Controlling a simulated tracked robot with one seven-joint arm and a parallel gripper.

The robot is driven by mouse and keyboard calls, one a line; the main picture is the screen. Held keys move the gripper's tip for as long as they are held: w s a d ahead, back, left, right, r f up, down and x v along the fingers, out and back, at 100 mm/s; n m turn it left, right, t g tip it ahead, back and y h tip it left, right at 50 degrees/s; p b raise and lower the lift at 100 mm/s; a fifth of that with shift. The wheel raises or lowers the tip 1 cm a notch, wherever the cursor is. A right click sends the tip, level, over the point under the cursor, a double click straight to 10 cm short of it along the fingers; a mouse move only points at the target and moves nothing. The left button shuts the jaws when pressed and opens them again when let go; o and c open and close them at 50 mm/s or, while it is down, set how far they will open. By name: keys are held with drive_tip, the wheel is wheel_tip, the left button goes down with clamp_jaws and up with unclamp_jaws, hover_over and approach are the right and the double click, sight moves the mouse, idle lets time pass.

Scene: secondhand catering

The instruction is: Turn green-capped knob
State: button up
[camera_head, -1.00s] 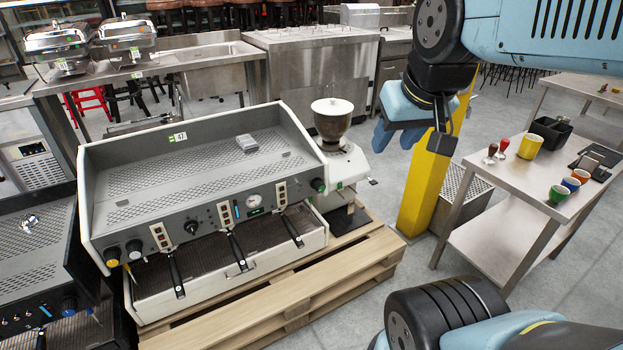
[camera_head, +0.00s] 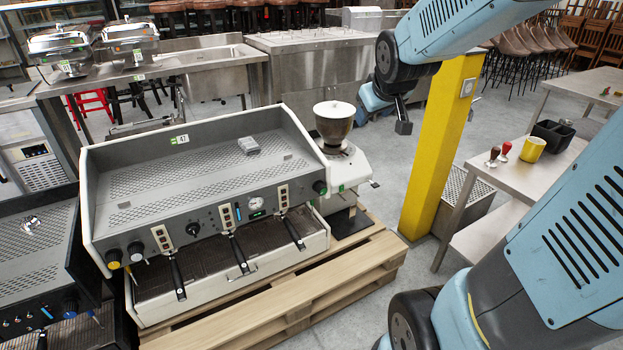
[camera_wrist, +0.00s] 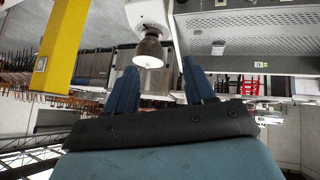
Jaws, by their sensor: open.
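A grey and white espresso machine (camera_head: 205,170) stands on a pallet. The knob at the right end of its front panel (camera_head: 320,187) is dark with what looks like a green cap, too small to be certain. Two more knobs sit at the panel's left end, one yellow-capped (camera_head: 112,257) and one white-capped (camera_head: 135,250). A plain dark knob (camera_head: 193,229) is near the middle. My gripper (camera_wrist: 162,85) is open and empty, its two blue fingers apart. In the head view it is up right of the machine, beyond the grinder, partly hidden by my wrist.
A coffee grinder (camera_head: 334,130) stands at the machine's right end, close to the knob. A yellow post (camera_head: 440,145) rises to the right. A steel table (camera_head: 530,170) with a yellow cup (camera_head: 532,148) stands further right. The pallet (camera_head: 350,268) juts out in front.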

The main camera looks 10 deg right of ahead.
drive_tip(key=w+d+f+n+t+y, duration=0.2)
drive_tip(key=w+f+n+t+y, duration=0.3)
drive_tip(key=w+f, duration=1.65)
drive_tip(key=n+t, duration=0.1)
drive_tip(key=n, duration=0.3)
approach(324, 192)
wheel_tip(324, 192, up, 8)
drive_tip(key=w+d, duration=0.2)
drive_tip(key=w, duration=0.1)
drive_tip(key=s+f+t+y, duration=0.25)
drive_tip(key=s+f, duration=0.35)
drive_tip(key=f, duration=0.4)
drive_tip(key=x, duration=1.4)
drive_tip(key=shift+a+f, duration=0.1)
drive_tip(key=shift+f, duration=0.15)
drive_tip(key=c, duration=0.8)
drive_tip(key=shift+f+m, duration=0.1)
drive_tip(key=shift+m, duration=1.6)
